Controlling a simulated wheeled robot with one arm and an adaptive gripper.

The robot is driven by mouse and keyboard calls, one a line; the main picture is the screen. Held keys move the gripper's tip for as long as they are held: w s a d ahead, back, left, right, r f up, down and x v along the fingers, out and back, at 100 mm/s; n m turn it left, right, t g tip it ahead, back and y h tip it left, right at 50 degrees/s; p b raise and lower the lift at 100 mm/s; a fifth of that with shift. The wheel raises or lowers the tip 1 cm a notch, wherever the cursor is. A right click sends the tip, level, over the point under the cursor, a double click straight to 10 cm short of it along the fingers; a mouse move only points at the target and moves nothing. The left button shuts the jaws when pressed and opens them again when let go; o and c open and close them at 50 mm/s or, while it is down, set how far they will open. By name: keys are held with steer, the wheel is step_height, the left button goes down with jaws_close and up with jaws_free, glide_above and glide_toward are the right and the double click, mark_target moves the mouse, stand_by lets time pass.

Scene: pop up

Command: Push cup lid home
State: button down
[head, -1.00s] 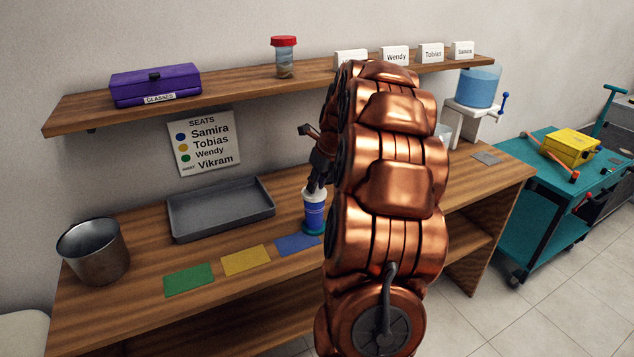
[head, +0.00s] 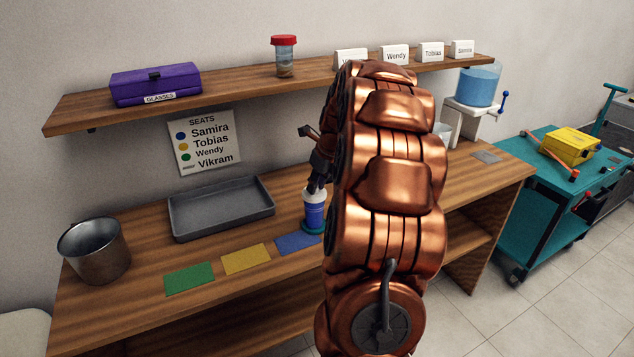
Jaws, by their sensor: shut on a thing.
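A blue cup (head: 314,216) with a white upper part stands upright on the wooden counter, at the back edge of the blue mat. A teal ring shows around its base. A white lid (head: 314,195) appears to be on its top; whether it sits flush is too small to tell. My gripper (head: 315,187) points down from above, with its dark fingers at the lid. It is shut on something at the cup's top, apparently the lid. My copper arm hides the gripper's right side and the counter behind it.
A grey tray (head: 220,229) lies left of the cup, and a metal bucket (head: 93,250) stands at the far left. Green (head: 188,279), yellow (head: 246,259) and blue (head: 297,243) mats line the front. A shelf (head: 240,88) hangs above. A water dispenser (head: 478,87) stands at right.

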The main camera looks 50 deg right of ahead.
steer(key=shift+f, duration=0.6)
steer(key=c, duration=0.9)
jaws_free()
steer(key=shift+c, duration=0.2)
steer(key=v, duration=1.2)
